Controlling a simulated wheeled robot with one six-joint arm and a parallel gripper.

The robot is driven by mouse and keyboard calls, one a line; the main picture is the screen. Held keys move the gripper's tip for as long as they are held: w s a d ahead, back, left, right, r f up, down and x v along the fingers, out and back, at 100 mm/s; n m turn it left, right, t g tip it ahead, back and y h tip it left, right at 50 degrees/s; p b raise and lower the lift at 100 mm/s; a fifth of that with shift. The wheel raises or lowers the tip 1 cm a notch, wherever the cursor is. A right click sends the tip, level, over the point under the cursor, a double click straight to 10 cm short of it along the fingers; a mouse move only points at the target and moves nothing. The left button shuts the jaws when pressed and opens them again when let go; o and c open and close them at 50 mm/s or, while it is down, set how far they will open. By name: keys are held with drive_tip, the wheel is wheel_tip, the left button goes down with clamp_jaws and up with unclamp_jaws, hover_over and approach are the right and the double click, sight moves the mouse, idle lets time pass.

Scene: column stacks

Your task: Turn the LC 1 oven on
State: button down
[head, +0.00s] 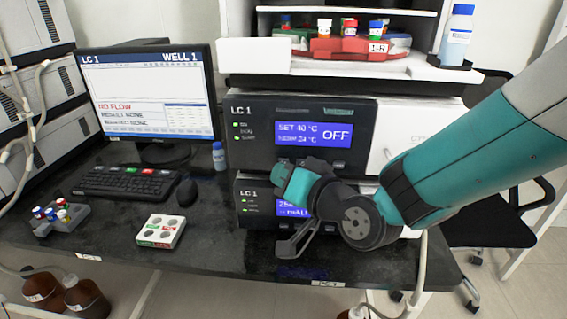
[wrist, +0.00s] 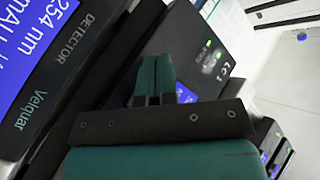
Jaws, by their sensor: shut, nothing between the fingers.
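The LC 1 oven (head: 360,153) is the upper dark unit of the middle stack. Its blue display (head: 312,134) reads SET 40 °C, NOW 24 °C and a large OFF. My wrist hides the oven's lower edge and part of the lower unit. In the wrist view, my closed fingers (wrist: 155,80) point up the picture, apart from the panels. A detector face (wrist: 72,62) is close at left, and another LC 1 panel (wrist: 215,65) is beyond.
The lower LC 1 unit (head: 254,209) is partly covered by my arm. A monitor (head: 150,97) reading NO FLOW, a keyboard (head: 125,182), a mouse (head: 187,192) and a small white box (head: 160,231) with round marks lie left. A red vial tray (head: 345,48) and a bottle (head: 457,36) stand above the oven.

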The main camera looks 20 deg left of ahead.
drive_tip(key=shift+w+a, duration=0.1)
drive_tip(key=shift+w, duration=0.3)
idle(0.6)
drive_tip(key=shift+s, duration=0.15)
drive_tip(key=shift+s+d, duration=0.2)
drive_tip(key=shift+s, duration=0.45)
drive_tip(key=shift+s+d+p, duration=0.1)
drive_tip(key=shift+s+d, duration=0.1)
drive_tip(key=shift+s, duration=0.6)
drive_tip(key=shift+s+d+p, duration=0.15)
drive_tip(key=shift+s+d, duration=0.05)
drive_tip(key=shift+s, duration=0.65)
drive_tip(key=shift+s+d+p, duration=0.1)
drive_tip(key=shift+s+d, duration=0.1)
drive_tip(key=shift+s, duration=0.6)
drive_tip(key=shift+r, duration=0.1)
